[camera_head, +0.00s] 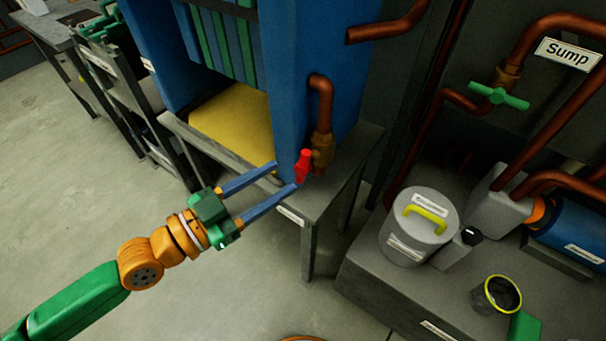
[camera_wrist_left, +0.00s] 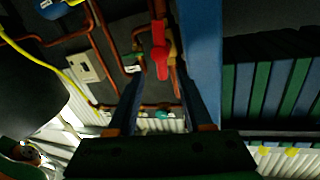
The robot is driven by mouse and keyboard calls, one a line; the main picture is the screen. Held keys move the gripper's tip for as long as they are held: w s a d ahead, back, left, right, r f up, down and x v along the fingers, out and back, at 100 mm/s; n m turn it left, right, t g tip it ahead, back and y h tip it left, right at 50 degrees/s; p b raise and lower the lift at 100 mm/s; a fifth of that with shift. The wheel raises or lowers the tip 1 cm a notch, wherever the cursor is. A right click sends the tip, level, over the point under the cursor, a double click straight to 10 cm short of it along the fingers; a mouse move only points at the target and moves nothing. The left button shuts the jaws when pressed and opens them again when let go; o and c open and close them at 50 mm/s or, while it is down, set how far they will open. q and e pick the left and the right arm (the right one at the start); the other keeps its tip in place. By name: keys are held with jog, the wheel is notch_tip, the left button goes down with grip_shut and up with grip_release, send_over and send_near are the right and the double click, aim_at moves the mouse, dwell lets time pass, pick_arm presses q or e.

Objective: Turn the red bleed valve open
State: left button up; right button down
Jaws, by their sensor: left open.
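The red bleed valve (camera_head: 303,166) is a small red handle on a brass fitting (camera_head: 322,150) under a copper pipe, at the front corner of the blue press frame. It also shows in the left wrist view (camera_wrist_left: 159,50), upright beyond the fingertips. My left gripper (camera_head: 285,176) is open and empty, its two blue fingers pointing at the handle from the left. In the left wrist view the fingers (camera_wrist_left: 160,82) stand on either side below the handle, with a gap between them. I cannot tell whether a finger touches it. My right gripper is not in view.
The blue frame (camera_head: 285,80) rises close behind the fingers, above a grey bench (camera_head: 345,165). A yellow sheet (camera_head: 232,118) lies inside. To the right are a lidded grey bucket (camera_head: 405,250), a green-handled valve (camera_head: 498,96) and a "Sump" sign (camera_head: 568,54). The floor at left is clear.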

aim_at(300, 164)
pick_arm(q)
jog(key=x, duration=0.1)
jog(key=p+x, duration=0.1)
jog(key=x, duration=0.3)
jog(key=shift+w+d+r+p, duration=0.1)
jog(key=shift+w+r+p, duration=0.05)
jog(key=shift+r+p, duration=0.2)
jog(key=shift+w+d+f, duration=0.2)
jog(key=shift+w+d, duration=0.2)
jog(key=shift+d, duration=0.15)
grip_shut()
jog(key=shift+w+a+f+n+b, duration=0.1)
jog(key=shift+f+n+b, duration=0.1)
jog(key=shift+n+b, duration=0.4)
jog(key=shift+n, duration=0.3)
jog(key=shift+r, duration=0.2)
